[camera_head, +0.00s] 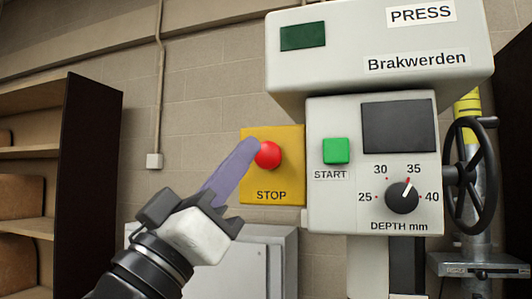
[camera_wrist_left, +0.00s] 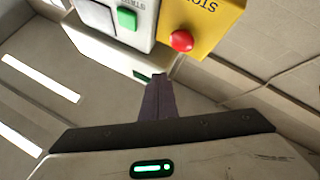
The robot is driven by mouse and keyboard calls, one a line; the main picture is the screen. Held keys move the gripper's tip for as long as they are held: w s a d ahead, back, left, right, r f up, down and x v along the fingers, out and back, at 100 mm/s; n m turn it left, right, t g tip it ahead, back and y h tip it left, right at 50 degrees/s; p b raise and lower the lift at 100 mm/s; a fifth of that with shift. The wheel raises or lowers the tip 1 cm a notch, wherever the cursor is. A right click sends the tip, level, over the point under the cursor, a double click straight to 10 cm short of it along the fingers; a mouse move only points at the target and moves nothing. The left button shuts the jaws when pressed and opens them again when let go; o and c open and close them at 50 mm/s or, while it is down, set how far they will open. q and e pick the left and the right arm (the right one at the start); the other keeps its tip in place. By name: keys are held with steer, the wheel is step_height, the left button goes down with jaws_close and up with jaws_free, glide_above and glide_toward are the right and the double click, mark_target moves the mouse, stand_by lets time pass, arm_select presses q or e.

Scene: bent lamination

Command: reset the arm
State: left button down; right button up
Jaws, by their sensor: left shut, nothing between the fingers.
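My left gripper (camera_head: 247,148) reaches up from the bottom in the head view, its purple fingers shut together with nothing between them. Its tips overlap the left part of the yellow STOP plate (camera_head: 285,178), just left of the red STOP button (camera_head: 268,155). In the left wrist view the shut fingers (camera_wrist_left: 160,82) end below and left of the red button (camera_wrist_left: 181,41), with a visible gap between them. My right gripper is in neither view.
The grey press (camera_head: 365,48) has a green START button (camera_head: 336,151), a depth dial (camera_head: 402,196) pointing near 35, and a dark screen (camera_head: 399,127). A black handwheel (camera_head: 470,172) is at right. A brown shelf (camera_head: 90,180) stands at left. A grey cabinet (camera_head: 262,262) sits low behind.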

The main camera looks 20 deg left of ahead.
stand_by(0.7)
